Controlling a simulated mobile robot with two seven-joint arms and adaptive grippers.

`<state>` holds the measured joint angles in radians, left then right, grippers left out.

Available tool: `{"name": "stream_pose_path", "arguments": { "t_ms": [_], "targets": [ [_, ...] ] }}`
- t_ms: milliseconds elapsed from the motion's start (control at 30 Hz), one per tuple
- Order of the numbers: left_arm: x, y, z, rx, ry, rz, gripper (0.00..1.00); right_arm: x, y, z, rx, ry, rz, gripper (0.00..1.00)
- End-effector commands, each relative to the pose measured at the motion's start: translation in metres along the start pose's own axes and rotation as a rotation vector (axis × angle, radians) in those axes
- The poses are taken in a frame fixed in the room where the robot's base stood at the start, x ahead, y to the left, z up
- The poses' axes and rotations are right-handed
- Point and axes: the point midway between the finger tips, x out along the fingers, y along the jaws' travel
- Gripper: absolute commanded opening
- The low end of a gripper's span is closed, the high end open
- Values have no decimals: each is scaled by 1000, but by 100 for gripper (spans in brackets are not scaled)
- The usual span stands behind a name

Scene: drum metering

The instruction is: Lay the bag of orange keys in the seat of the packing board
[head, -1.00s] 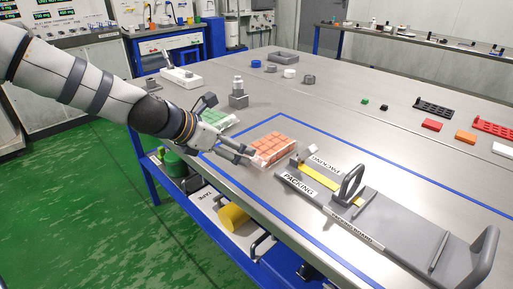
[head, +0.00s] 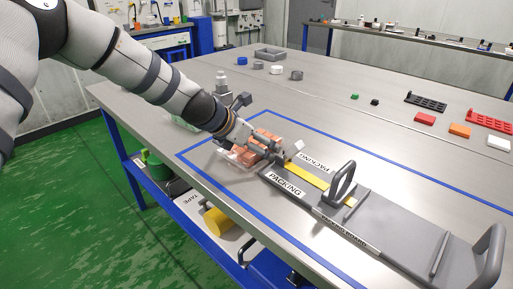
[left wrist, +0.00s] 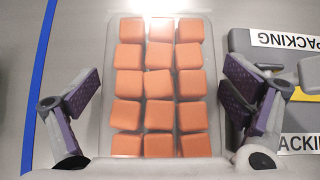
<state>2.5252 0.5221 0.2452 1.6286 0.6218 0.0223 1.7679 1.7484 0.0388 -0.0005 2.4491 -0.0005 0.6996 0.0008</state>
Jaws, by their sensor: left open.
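The bag of orange keys (left wrist: 159,85) lies flat on the table in the left wrist view, a clear bag with rows of orange blocks. In the head view the bag (head: 237,156) is partly hidden by my left arm. My left gripper (left wrist: 160,110) is open, with one finger on each side of the bag and a gap to it on both sides. In the head view the left gripper (head: 268,143) is over the bag. The grey packing board (head: 395,236) lies to the right, with PACKING labels and a yellow strip. My right gripper is not in view.
Blue tape (head: 334,143) outlines an area around the bag and board. The board has an upright grey ring (head: 343,182) and an end handle (head: 490,252). A green bag (head: 181,122) is partly behind my arm.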

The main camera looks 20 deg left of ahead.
Motion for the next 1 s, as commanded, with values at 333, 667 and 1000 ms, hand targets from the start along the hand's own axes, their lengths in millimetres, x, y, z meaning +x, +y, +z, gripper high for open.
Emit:
{"name": "stream_pose_path", "arguments": {
  "t_ms": [333,667,1000],
  "targets": [
    [-3,0,3,1,-5,1,51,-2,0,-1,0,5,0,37],
    [-6,1,5,3,-5,2,46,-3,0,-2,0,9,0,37],
    [-83,-23,47,9,-27,5,46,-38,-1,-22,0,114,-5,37]
  ]
}}
